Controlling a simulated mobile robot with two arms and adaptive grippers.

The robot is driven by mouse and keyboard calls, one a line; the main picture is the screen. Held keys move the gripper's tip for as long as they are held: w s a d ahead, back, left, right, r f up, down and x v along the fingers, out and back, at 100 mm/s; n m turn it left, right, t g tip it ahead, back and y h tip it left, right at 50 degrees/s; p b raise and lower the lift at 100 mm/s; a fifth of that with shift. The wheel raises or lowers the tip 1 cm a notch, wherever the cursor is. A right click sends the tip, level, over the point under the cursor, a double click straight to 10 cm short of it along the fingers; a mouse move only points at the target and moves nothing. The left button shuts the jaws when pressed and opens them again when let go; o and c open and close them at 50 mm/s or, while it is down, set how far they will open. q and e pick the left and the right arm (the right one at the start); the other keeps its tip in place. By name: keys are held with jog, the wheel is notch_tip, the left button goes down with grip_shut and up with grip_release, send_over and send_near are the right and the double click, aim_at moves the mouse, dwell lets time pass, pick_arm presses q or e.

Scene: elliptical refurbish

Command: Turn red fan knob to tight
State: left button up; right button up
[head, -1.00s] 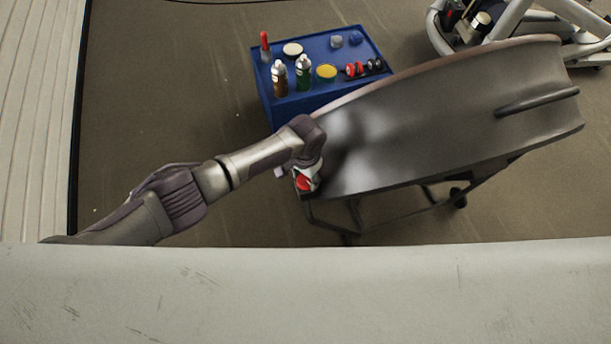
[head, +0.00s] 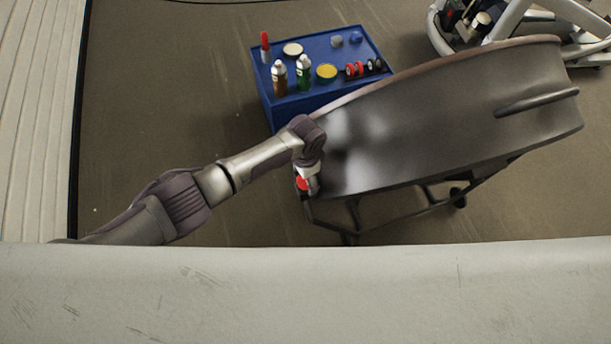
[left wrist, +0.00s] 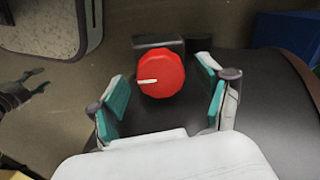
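The red fan knob (left wrist: 161,74) shows in the left wrist view with a white pointer mark toward its left. It sits on a dark bracket at the edge of the big dark fan drum (head: 450,125). In the head view the knob (head: 302,184) is partly hidden by my left gripper (head: 306,182). In the left wrist view my left gripper (left wrist: 162,98) is open, with one teal-padded finger to each side of the knob and gaps between the pads and the knob. I cannot tell whether the fingers reach its depth. My right gripper is not in view.
A blue cart (head: 325,93) with bottles, tins and a screwdriver stands behind the drum. A white-framed machine (head: 510,22) is at the top right. A pale surface (head: 300,295) crosses the front. The floor left of the cart is clear.

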pick_arm(q)
jog(key=shift+r, duration=0.1)
notch_tip(320, 180, up, 12)
dwell(0.5)
dwell(0.5)
